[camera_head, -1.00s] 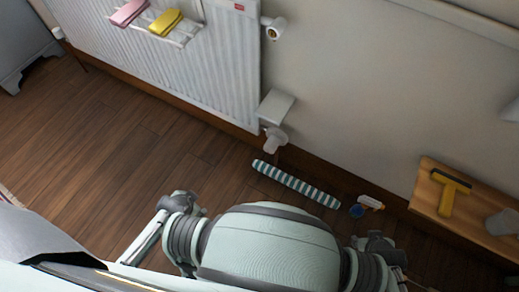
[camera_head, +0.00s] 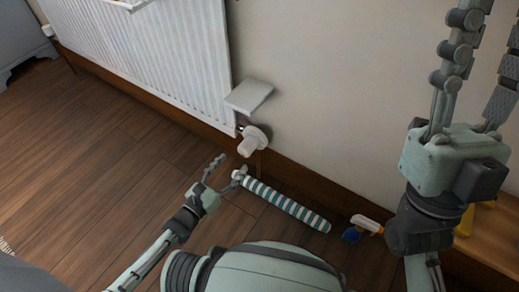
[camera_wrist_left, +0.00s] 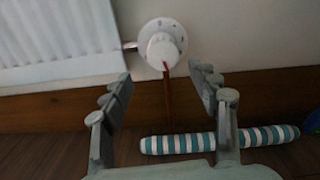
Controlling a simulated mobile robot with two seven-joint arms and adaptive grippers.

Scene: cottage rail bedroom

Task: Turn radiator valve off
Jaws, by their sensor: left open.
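The white radiator valve (camera_head: 249,143) sits at the low right corner of the white radiator (camera_head: 160,60). In the left wrist view the valve (camera_wrist_left: 162,46) is a round white knob with marks on its face, beyond the fingertips. My left gripper (camera_head: 230,167) is open and empty, just below and left of the valve, apart from it. In the left wrist view its two fingers (camera_wrist_left: 163,80) stand wide apart on either side below the knob. My right gripper (camera_head: 493,45) is raised at the right, its fingers spread upward with nothing between them.
A small white ledge (camera_head: 249,95) juts out above the valve. A striped roll (camera_head: 285,205) lies on the floor below it, close to my left gripper. A spray bottle (camera_head: 364,227) lies to its right. A wooden bench (camera_head: 487,250) stands at the right, partly hidden by my right arm.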

